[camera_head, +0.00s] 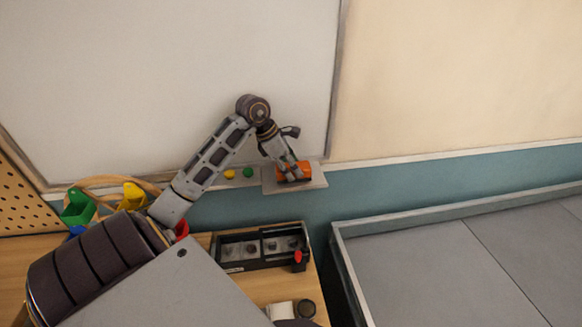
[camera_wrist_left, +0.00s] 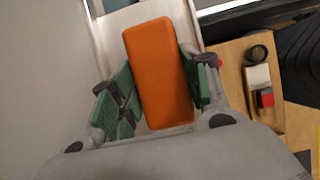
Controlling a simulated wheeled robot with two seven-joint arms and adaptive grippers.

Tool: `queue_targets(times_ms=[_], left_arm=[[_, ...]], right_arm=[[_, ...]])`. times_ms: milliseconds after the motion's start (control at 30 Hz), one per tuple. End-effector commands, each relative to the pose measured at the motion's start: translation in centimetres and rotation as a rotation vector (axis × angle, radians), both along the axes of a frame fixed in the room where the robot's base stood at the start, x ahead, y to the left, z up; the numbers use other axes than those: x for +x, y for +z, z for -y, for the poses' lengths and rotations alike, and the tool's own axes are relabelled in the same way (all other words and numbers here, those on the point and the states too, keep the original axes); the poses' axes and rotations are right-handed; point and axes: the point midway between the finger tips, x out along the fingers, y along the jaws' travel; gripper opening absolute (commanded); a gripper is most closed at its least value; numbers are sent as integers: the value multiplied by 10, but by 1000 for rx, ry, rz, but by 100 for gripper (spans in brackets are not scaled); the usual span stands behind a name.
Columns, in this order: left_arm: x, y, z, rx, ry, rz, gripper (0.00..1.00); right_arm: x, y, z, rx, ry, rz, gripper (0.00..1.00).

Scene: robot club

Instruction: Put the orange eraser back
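The orange eraser (camera_head: 294,173) is at the light ledge plate (camera_head: 314,183) under the whiteboard's lower right corner. I cannot tell whether it rests on the plate or hangs just above it. My left gripper (camera_head: 289,166) comes down on it from above. In the left wrist view the eraser (camera_wrist_left: 160,70) lies lengthwise between the green finger pads of my left gripper (camera_wrist_left: 160,88). The pads press close along both of its long sides, so the gripper looks shut on it. My right gripper is out of view.
Yellow (camera_head: 230,174) and green (camera_head: 248,172) round pieces sit on the whiteboard ledge left of the plate. A black tray (camera_head: 229,267) with compartments stands on the wooden table below. A grey walled surface (camera_head: 450,265) fills the right.

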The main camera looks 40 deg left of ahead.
Motion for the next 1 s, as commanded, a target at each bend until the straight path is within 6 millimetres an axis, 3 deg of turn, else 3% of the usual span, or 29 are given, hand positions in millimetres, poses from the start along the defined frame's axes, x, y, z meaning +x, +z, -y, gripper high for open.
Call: queue_targets(times_ms=[33,133,733,1000], left_arm=[[0,0,0,0,0,0,55],[0,0,0,0,0,0,67],[0,4,0,0,1,0,67],[-11,32,-10,2,2,-1,67]], right_arm=[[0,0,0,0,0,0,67],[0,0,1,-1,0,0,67],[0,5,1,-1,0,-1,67],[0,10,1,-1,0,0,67]])
